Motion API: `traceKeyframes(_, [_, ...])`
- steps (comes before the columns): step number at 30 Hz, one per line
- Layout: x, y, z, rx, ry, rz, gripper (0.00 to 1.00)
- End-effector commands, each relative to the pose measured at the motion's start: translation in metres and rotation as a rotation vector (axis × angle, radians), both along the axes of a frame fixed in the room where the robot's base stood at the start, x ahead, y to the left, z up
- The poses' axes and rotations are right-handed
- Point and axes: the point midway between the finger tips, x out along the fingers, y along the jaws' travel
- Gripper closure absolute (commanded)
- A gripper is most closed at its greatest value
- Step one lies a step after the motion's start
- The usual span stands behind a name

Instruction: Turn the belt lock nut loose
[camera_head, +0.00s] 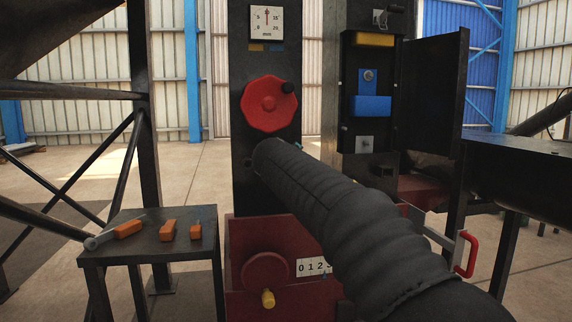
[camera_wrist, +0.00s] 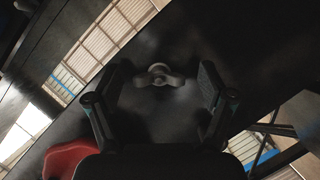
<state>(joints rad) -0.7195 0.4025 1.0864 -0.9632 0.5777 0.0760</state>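A metal nut with a round middle and side wings, seemingly the belt lock nut (camera_wrist: 158,75), sits on a dark face in the wrist view. My gripper (camera_wrist: 161,90) is open, with one finger to the left of the nut and one to the right. The nut shows between them, with a visible gap on each side. I cannot tell how far ahead of the fingertips it is. In the head view my arm reaches to the dark press column (camera_head: 240,190), below the red handwheel (camera_head: 269,103). The fingers and the nut cannot be made out there.
A side table (camera_head: 150,243) at the left holds orange-handled tools. An open cabinet door (camera_head: 433,95) stands to the right of the column. A red lower wheel (camera_head: 265,272) with a yellow knob is below. A red part (camera_wrist: 68,158) shows near my gripper in the wrist view.

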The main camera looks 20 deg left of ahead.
Motion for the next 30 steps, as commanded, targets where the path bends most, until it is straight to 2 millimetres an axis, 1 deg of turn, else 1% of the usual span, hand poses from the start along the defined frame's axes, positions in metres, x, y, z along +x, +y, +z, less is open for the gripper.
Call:
traceKeyframes(5, [-0.001,0.0,0.001,0.001,0.0,0.0,0.19])
traceKeyframes(8, [-0.006,-0.001,0.003,0.002,-0.002,0.001,0.19])
traceKeyframes(10, [-0.012,-0.002,0.005,0.001,-0.001,0.002,0.19])
traceKeyframes(14, [-0.031,-0.007,0.01,0.001,-0.003,0.003,0.19])
traceKeyframes(21, [-0.076,-0.018,0.021,0.001,-0.002,0.002,0.19])
traceKeyframes(24, [-0.091,-0.021,0.024,0.001,-0.002,0.002,0.19])
traceKeyframes(27, [-0.102,-0.024,0.027,0.001,-0.001,0.002,0.19])
traceKeyframes(30, [-0.11,-0.026,0.028,0.001,0.0,0.002,0.19])
